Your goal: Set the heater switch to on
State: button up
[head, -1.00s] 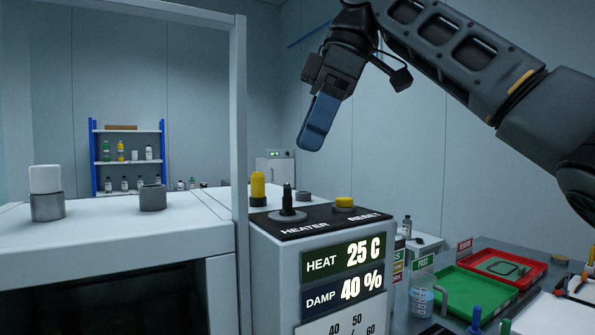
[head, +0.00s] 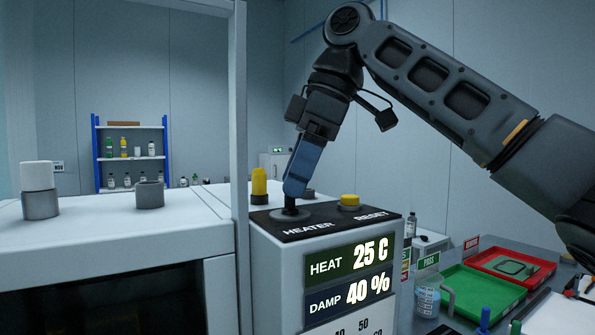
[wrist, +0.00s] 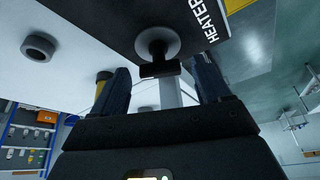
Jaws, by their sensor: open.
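The heater switch (head: 290,212) is a black lever on a round grey base, on the black-topped panel box (head: 270,272) above the label HEATER. The display below reads HEAT 25 C and DAMP 40 %. My gripper (head: 290,190) points down at the switch, and its blue fingers hide the upper lever in the head view. In the wrist view the switch (wrist: 158,48) lies between the two spread fingers of my gripper (wrist: 160,82). The gripper is open; whether a finger touches the lever I cannot tell.
A yellow RESET button (head: 349,201) is right of the switch, and a yellow-topped post (head: 259,185) stands behind left. A pale upright frame post (head: 239,150) rises close on the left. A green tray (head: 482,292) and red tray (head: 508,265) lie on the right-hand bench.

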jog(key=shift+c, duration=0.2)
jog(key=c, duration=1)
jog(key=shift+m, duration=0.3)
jog(key=m+t+p, duration=0.1)
jog(key=m, duration=0.1)
jog(key=m+p, duration=0.1)
jog(key=shift+s+r+m+t, duration=0.1)
jog(key=shift+s+m+t, duration=0.1)
jog(key=shift+m+t, duration=0.2)
jog(key=m+p, duration=0.1)
jog(key=m+t+p, duration=0.1)
jog(key=m+p, duration=0.1)
jog(key=shift+s+a+r+m+h, duration=0.1)
jog(key=shift+s+r+m+h, duration=0.05)
jog(key=shift+m+h, duration=0.2)
jog(key=m+t+h+p, duration=0.1)
jog(key=m+p, duration=0.2)
jog(key=shift+s, duration=0.1)
jog(key=shift+a+f+m+h+p, duration=0.1)
jog(key=shift+f+m+h+p, duration=0.15)
jog(key=shift+m+p, duration=0.45)
